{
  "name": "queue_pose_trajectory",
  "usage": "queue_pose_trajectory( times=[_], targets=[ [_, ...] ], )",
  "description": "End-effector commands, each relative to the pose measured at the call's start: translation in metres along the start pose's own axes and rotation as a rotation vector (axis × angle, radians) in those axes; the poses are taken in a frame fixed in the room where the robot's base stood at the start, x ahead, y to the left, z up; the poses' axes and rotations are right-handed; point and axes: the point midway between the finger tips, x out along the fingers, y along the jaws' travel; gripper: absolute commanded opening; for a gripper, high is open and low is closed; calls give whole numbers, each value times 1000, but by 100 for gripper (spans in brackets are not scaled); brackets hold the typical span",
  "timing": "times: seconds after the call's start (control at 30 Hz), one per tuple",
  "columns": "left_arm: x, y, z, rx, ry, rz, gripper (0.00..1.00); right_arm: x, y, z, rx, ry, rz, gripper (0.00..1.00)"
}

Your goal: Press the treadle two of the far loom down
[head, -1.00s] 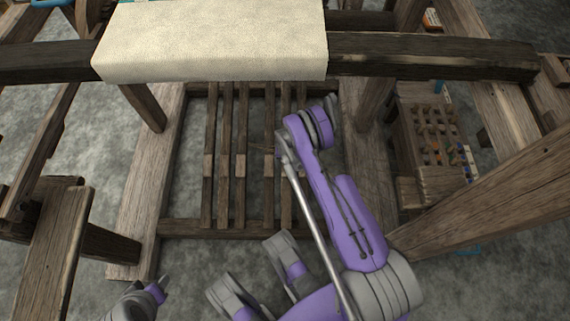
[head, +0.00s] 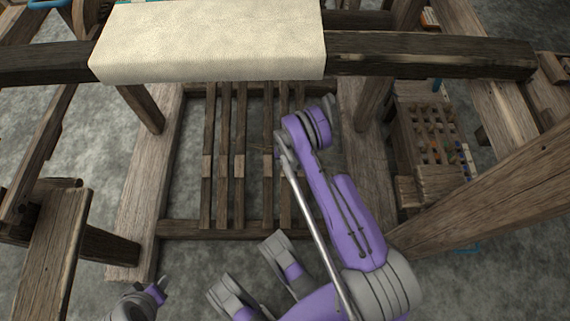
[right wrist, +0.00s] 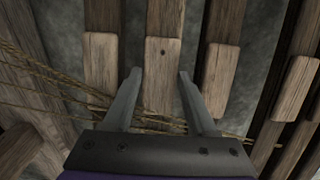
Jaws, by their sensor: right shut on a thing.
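The loom's treadles are long dark bars, side by side in the frame under the cloth beam, with paler wooden pads (head: 223,166) on several of them. In the right wrist view, my right gripper (right wrist: 160,76) has one finger on each side of a treadle pad (right wrist: 160,58) with a small dark hole. It is shut on that treadle. Other pads lie to either side of it. In the head view my right forearm hides this gripper and part of the treadles. My left gripper (head: 157,290) is low at the left, away from the treadles; its opening is too small to judge.
Tan cords (right wrist: 45,80) run across behind the fingers in the right wrist view. Pale cloth (head: 210,40) covers the front beam. A wooden rack with pegs (head: 430,135) stands at the right. A bench (head: 55,240) is at the left.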

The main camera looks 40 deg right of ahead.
Motion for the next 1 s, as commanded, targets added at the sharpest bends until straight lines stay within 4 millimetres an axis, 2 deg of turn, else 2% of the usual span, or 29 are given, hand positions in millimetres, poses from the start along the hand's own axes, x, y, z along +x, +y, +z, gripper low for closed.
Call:
queue_pose_trajectory(
  times=[0.17, 0.5, 0.93, 0.97, 1.0],
  targets=[
    [0, 0, 0, 0, 0, 0, 50, 7, 0, -2, 1, -26, 1, 0],
    [0, 0, 0, 0, 0, 0, 50, 46, 0, -8, 1, -193, 0, 0],
    [0, 0, 0, 0, 0, 0, 50, 52, 0, -8, 0, -220, 0, 0],
    [0, 0, 0, 0, 0, 0, 50, 52, 0, -8, 0, -219, 0, 63],
    [0, 0, 0, 0, 0, 0, 50, 52, 0, -8, 0, -220, 0, 70]
  ],
)
